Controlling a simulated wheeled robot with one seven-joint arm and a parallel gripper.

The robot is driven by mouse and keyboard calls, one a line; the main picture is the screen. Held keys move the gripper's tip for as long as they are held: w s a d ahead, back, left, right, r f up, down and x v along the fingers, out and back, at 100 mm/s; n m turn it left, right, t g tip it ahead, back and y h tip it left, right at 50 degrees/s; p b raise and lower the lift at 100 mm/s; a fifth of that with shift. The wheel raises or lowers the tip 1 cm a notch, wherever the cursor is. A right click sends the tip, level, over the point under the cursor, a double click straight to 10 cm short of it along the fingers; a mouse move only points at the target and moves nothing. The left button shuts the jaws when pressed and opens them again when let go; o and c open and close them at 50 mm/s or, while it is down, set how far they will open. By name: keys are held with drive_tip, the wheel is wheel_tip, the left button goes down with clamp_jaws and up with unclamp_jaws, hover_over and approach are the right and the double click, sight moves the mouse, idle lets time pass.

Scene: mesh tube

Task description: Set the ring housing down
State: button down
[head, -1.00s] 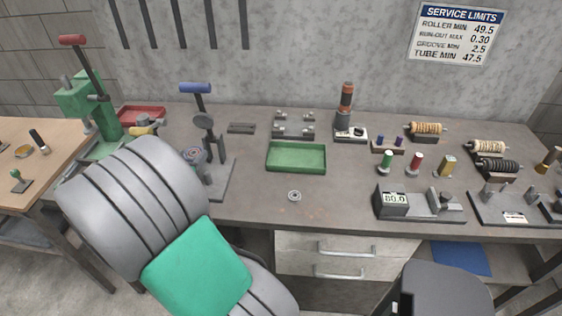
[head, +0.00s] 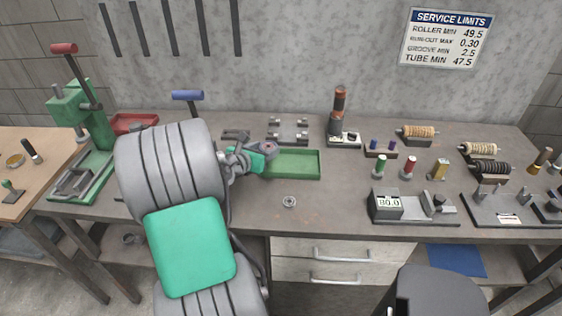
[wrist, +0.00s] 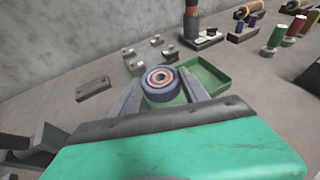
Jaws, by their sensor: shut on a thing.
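The ring housing, a short dark cylinder with a copper-coloured ring in its top face (wrist: 161,80), is held between the fingers of my gripper (wrist: 160,92). In the head view my gripper (head: 262,151) is at the left end of the green tray (head: 300,177), with the housing (head: 271,147) at its tip. The tray also shows behind and right of the housing in the wrist view (wrist: 214,79). The housing looks upright and above the tray's left side or rim; its exact height cannot be told. My fingers hide its lower sides.
A small metal ring (head: 289,201) lies on the bench in front of the tray. A fixture with several posts (head: 289,130) stands behind it. A dark flat block (wrist: 93,88) lies left of the housing. A blue-handled press (head: 187,95) is behind my arm.

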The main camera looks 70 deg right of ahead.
hover_over(280, 169)
wheel_tip(280, 169, down, 6)
drive_tip(key=shift+f+p, duration=0.25)
drive_tip(key=shift+p, duration=0.05)
wheel_tip(280, 169, down, 3)
drive_tip(key=shift+r+p, duration=0.15)
drive_tip(key=shift+p, duration=0.15)
drive_tip(key=shift+f, duration=0.35)
drive_tip(key=c, duration=0.9)
unclamp_jaws()
drive_tip(key=shift+o, duration=0.2)
